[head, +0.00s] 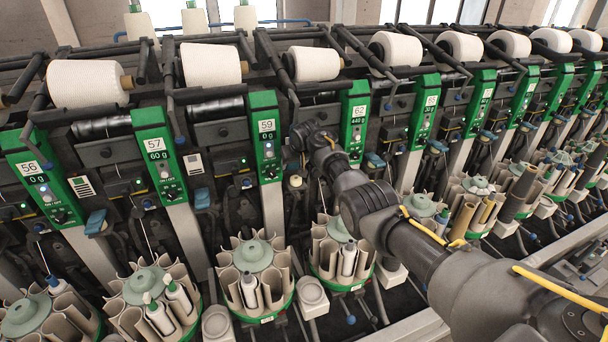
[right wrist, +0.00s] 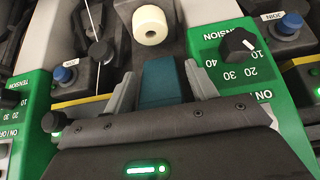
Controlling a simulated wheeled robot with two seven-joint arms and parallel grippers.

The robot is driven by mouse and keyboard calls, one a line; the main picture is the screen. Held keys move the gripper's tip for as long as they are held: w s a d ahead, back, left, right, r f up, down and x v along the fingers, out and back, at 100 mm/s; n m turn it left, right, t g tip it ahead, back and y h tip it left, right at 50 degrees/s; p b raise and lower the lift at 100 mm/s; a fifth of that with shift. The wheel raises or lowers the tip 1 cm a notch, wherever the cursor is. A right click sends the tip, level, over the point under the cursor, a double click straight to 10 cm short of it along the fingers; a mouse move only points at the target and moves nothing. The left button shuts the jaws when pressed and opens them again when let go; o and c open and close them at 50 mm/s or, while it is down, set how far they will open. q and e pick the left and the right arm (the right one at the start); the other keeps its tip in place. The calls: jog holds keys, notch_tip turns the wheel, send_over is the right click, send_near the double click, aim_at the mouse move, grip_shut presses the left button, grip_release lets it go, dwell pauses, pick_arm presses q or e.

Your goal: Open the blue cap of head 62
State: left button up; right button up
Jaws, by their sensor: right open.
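The panel of head 62 (head: 356,115) is green and stands right of centre in the head view. My right gripper (head: 300,138) is between the panels of heads 59 and 62. In the right wrist view my right gripper (right wrist: 162,76) is open, with its grey fingers on either side of a dark blue-teal cap (right wrist: 163,82). The cap lies between the fingers; I cannot tell whether they touch it. A green tension panel (right wrist: 240,65) is just right of the cap. In the head view this cap is hidden by my gripper. My left gripper is not in view.
The panel of head 59 (head: 267,140) stands left of my right arm. A cream roller (right wrist: 150,24) sits beyond the cap. A tension knob (right wrist: 238,44) is close to the right finger. Round green-rimmed magazines (head: 254,254) with tubes stand below the heads.

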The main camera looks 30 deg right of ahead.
jog(key=shift+v, duration=1.05)
jog(key=s+a+b, duration=0.1)
jog(key=s+b, duration=0.1)
jog(key=s, duration=1)
jog(key=shift+f, duration=0.15)
